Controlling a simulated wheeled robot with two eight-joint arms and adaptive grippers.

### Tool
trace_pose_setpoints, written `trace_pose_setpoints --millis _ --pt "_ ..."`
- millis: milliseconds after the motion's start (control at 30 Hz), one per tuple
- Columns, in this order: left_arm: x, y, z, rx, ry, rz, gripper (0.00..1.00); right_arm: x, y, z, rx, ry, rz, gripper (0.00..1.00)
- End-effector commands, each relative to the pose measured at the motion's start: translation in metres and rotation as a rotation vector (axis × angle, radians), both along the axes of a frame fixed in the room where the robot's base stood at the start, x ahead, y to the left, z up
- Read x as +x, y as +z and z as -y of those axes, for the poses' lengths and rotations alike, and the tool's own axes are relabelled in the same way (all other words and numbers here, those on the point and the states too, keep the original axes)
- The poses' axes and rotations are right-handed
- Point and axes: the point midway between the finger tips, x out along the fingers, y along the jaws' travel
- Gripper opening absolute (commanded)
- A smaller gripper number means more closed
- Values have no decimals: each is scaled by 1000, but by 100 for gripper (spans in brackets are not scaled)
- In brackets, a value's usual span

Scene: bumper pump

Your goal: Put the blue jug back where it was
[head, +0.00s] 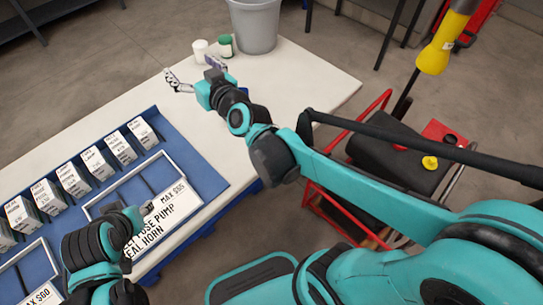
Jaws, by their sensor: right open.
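I see no blue jug in the head view. My right gripper (190,68) is open, its fingers spread over the far part of the white tabletop (290,80). It is close to a white tub (201,49) and a green-lidded jar (225,44), and nothing clear shows between its fingers.
A blue tray (207,176) with a row of labelled boxes (68,178) fills the left side. A red-framed cart (400,150) stands right of the table. The table's right part is clear.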

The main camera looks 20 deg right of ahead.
Motion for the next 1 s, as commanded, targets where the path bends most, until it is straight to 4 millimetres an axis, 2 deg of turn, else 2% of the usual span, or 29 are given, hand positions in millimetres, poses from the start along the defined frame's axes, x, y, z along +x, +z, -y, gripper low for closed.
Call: trace_pose_setpoints --millis 33,133,200,300,400,500,567,1000 --pt "0 0 0 0 0 0 40 -26 -17 7 -33 27 -88 84" --pt "0 0 0 0 0 0 40 -80 -63 25 -94 46 -308 84" --pt "0 0 0 0 0 0 40 -118 -96 45 -130 17 -459 84" --pt "0 0 0 0 0 0 40 -167 -133 76 -168 -56 -640 84" --pt "0 0 0 0 0 0 40 -202 -156 99 -192 -128 -762 84" --pt "0 0 0 0 0 0 40 -221 -167 112 -202 -172 -822 84" --pt "0 0 0 0 0 0 40 -225 -169 116 -205 -184 -837 84" --pt "0 0 0 0 0 0 40 -225 -170 115 -205 -183 -838 84"
